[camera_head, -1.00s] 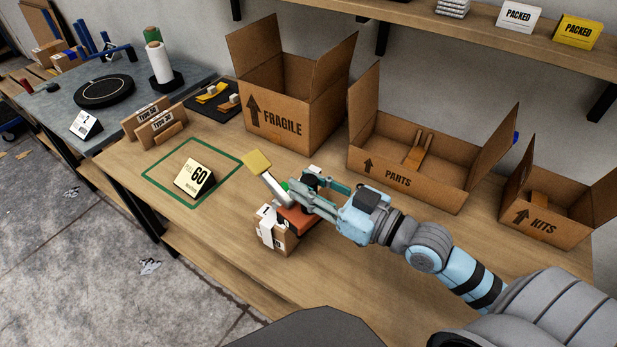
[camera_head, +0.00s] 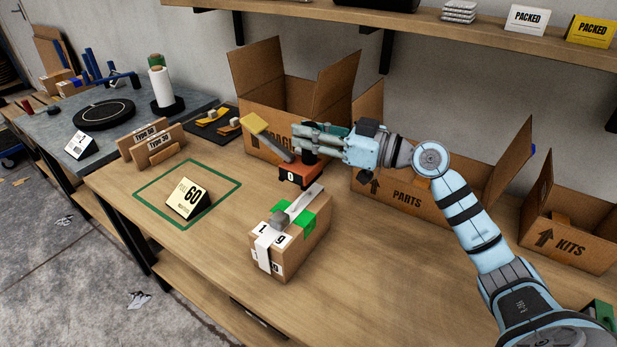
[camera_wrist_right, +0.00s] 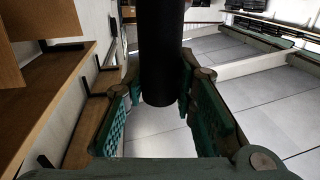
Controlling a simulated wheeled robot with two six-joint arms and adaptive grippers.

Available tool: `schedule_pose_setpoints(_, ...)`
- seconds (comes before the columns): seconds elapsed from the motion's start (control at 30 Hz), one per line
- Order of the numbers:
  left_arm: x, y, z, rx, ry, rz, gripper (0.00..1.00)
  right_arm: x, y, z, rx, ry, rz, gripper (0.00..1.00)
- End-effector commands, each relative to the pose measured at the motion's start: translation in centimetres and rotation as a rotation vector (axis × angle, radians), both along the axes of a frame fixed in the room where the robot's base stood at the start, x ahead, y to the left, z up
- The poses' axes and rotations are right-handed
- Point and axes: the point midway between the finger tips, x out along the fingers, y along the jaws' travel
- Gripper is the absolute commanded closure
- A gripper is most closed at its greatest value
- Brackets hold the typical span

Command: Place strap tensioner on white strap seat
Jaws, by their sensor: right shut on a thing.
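The strap tensioner, with an orange-red body (camera_head: 300,172) marked 0, a grey arm and a yellow plate (camera_head: 254,123), hangs in front of the FRAGILE box. My right gripper (camera_head: 305,140) is shut on its black upright handle, which fills the space between the fingers in the right wrist view (camera_wrist_right: 160,60). Below it, a small carton (camera_head: 300,240) stands on the table, with a white strap (camera_head: 303,203), a grey seal (camera_head: 280,219) and a green patch. I cannot tell for certain which part is the white strap seat. My left gripper is not in view.
Open cartons FRAGILE (camera_head: 262,80), PARTS (camera_head: 420,202) and KITS (camera_head: 565,240) line the back. A sign marked 60 (camera_head: 187,197) stands in a green outline. A black tray (camera_head: 207,130) holds yellow and pale pieces.

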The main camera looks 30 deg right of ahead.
Motion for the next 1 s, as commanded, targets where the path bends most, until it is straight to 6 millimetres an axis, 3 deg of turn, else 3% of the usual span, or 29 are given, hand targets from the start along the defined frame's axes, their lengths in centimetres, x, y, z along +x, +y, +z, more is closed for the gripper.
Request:
schedule_pose_setpoints(0.03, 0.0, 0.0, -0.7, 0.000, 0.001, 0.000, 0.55, 0.0, 0.0, -1.6, 0.004, 0.000, 0.000, 1.00)
schedule_pose_setpoints(0.4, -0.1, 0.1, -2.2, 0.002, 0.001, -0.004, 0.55, 0.0, 0.0, -7.5, 0.002, -0.002, -0.001, 1.00)
schedule_pose_setpoints(0.6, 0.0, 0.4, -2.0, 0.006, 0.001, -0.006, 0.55, 0.0, 0.0, -7.6, 0.000, -0.004, -0.001, 1.00)
schedule_pose_setpoints(0.63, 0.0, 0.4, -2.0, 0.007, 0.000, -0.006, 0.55, 0.0, 0.0, -7.7, -0.001, -0.002, -0.001, 0.72)
schedule_pose_setpoints(0.73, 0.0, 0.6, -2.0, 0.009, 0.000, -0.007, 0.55, 0.0, 0.0, -7.7, -0.001, -0.002, -0.001, 0.56)
schedule_pose_setpoints(1.0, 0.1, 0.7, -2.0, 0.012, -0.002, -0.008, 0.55, 0.0, 0.0, -7.6, -0.001, -0.002, -0.001, 0.55)
